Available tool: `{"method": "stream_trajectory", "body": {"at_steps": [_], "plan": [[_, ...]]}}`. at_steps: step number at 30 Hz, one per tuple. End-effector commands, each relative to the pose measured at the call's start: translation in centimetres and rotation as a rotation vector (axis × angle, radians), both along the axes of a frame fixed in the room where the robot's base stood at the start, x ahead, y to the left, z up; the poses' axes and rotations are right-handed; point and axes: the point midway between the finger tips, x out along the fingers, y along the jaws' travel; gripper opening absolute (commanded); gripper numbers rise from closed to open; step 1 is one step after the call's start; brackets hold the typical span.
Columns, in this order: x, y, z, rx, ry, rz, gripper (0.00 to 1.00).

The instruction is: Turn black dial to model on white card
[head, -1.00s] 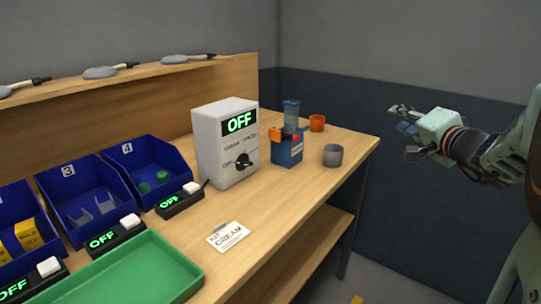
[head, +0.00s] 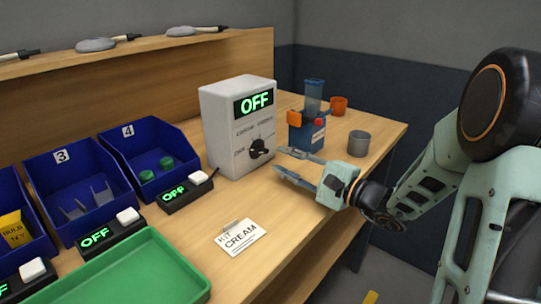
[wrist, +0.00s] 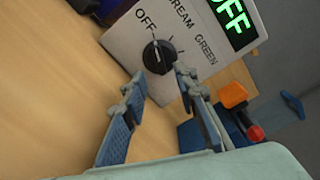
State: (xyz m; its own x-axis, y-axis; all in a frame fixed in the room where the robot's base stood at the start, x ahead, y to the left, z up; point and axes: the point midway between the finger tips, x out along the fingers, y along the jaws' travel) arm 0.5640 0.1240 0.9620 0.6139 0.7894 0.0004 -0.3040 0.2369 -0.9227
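The black dial (head: 258,149) is on the front of a white box (head: 227,150) whose display reads OFF in green. In the wrist view the dial (wrist: 158,57) has a light pointer mark towards the OFF label, with CREAM and GREEN labels further round. The white card (head: 241,237) lies flat on the bench and reads KIT CREAM. My gripper (head: 277,161) is open and empty, in front of the box with its fingertips pointing at the dial. In the wrist view the dial lies just beyond and between the fingertips (wrist: 158,82), apart from them.
A blue device (head: 306,132) with an orange part and red button stands right of the box, near a grey cup (head: 358,143) and an orange cup (head: 338,105). Blue bins (head: 137,145), small OFF displays and a green tray (head: 125,272) fill the left.

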Motion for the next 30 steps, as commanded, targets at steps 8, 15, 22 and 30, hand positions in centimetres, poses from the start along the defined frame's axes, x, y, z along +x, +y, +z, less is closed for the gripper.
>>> {"method": "stream_trajectory", "body": {"at_steps": [8, 15, 22, 30], "plan": [[2.5, 3.3, 0.0, -0.001, -0.002, 0.002, 0.27], [3.1, 3.9, 0.0, -0.002, -0.002, -0.002, 0.27], [3.1, 3.9, 0.0, -0.002, -0.002, -0.002, 0.20], [3.1, 3.9, 0.0, -0.002, -0.002, -0.002, 0.00]]}}
